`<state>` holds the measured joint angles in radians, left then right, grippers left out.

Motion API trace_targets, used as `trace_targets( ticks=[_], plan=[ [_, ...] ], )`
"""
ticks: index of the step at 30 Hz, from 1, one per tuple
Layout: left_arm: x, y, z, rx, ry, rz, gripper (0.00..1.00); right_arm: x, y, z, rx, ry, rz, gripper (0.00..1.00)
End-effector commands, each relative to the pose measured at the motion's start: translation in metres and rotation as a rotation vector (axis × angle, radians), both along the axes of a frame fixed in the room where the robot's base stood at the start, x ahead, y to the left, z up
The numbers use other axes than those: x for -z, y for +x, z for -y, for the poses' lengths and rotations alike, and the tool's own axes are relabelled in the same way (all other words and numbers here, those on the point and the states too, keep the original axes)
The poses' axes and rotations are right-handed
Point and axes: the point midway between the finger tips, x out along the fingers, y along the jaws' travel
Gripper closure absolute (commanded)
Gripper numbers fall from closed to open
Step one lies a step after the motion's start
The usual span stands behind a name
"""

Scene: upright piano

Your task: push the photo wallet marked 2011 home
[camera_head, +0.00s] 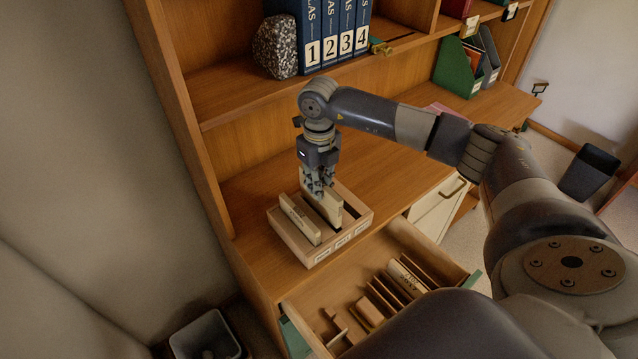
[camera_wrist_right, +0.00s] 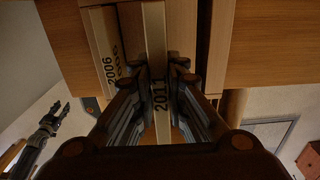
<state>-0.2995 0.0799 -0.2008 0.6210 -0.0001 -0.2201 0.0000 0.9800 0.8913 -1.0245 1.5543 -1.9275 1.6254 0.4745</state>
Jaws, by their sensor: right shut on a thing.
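The photo wallet marked 2011 (camera_wrist_right: 157,60) is a pale upright slab between the fingers of my right gripper (camera_wrist_right: 157,85). In the head view my right gripper (camera_head: 318,190) points down over the wooden box (camera_head: 350,235), shut on the wallet (camera_head: 331,207). The wallet stands in the middle of the box and rises above its rim. How deep its lower edge sits is hidden. The wallet marked 2006 (camera_wrist_right: 108,62) stands to its left in the wrist view; a pale wallet (camera_head: 299,217) stands left of it in the head view.
The box stands on the desk (camera_head: 250,215) with an empty dark slot at its right. An open drawer (camera_head: 345,290) with dividers lies below and in front. A speckled stone (camera_head: 275,47) and blue atlas volumes (camera_head: 328,35) stand on the shelf above.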

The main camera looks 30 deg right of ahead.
Motion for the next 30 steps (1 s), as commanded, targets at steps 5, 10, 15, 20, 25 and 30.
trace_targets(
  ticks=[5,10,15,20,25,30],
  plan=[
    [0.003,0.000,0.000,0.000,0.000,0.000,0.64,0.003,0.000,0.000,0.000,0.000,0.000,1.00],
    [0.006,0.000,0.000,0.000,0.001,-0.001,0.64,0.008,0.000,0.000,0.000,0.000,0.000,1.00],
    [0.010,0.000,-0.001,-0.001,0.001,-0.001,0.64,0.012,0.000,0.000,0.000,0.000,0.000,1.00],
    [0.013,-0.001,-0.001,-0.001,0.001,-0.001,0.64,0.016,0.000,0.000,0.000,0.000,0.000,1.00],
    [0.016,-0.001,-0.001,-0.001,0.001,-0.001,0.64,0.020,0.000,0.000,0.000,0.000,0.000,1.00],
    [0.019,-0.001,-0.001,-0.001,0.001,-0.002,0.64,0.024,0.000,0.000,0.000,0.000,0.000,1.00]
  ],
)
